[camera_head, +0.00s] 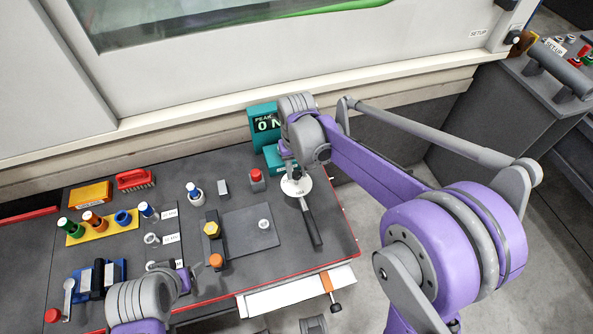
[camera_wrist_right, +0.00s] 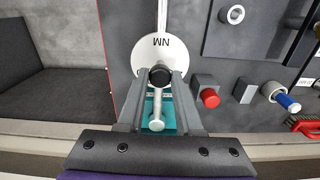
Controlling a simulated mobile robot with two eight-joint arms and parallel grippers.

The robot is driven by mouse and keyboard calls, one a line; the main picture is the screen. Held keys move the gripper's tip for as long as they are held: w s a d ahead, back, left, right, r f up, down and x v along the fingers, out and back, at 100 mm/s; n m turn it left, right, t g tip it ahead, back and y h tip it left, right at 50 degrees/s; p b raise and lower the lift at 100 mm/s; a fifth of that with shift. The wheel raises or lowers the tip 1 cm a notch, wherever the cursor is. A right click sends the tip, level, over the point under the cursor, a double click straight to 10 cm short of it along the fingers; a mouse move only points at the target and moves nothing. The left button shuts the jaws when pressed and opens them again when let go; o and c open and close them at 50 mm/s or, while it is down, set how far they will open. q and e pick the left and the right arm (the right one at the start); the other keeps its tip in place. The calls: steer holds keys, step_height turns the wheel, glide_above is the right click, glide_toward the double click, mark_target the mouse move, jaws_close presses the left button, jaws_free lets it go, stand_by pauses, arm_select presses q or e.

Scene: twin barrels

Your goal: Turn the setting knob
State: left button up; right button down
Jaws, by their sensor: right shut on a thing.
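A round white dial plate marked "NM" (camera_wrist_right: 145,52) carries a black knob (camera_wrist_right: 159,76) at its edge. In the head view the plate (camera_head: 299,188) lies at the right of the dark bench, with a long dark handle (camera_head: 311,226) running toward the front. My right gripper (camera_wrist_right: 159,80) is shut on the black knob, one finger on each side. In the head view this gripper (camera_head: 294,171) comes down over the plate from behind and partly hides the knob. My left gripper (camera_head: 194,278) is low near the bench's front; its jaw opening is unclear.
A teal display (camera_head: 265,122) reading "PEAK" stands behind the plate. A red button (camera_head: 256,175) is left of it. A grey mat (camera_head: 250,230), a yellow tool holder (camera_head: 75,238) and a red brush (camera_head: 136,180) lie further left. An open drawer (camera_head: 290,297) juts from the front.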

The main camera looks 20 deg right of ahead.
mark_target(297, 174)
steer(key=m, duration=0.5)
steer(key=shift+b, duration=0.4)
steer(key=shift+m, duration=2.4)
steer(key=c, duration=0.6)
jaws_free()
step_height(297, 174, up, 11)
steer(key=shift+f, duration=0.1)
steer(key=shift+s, duration=0.1)
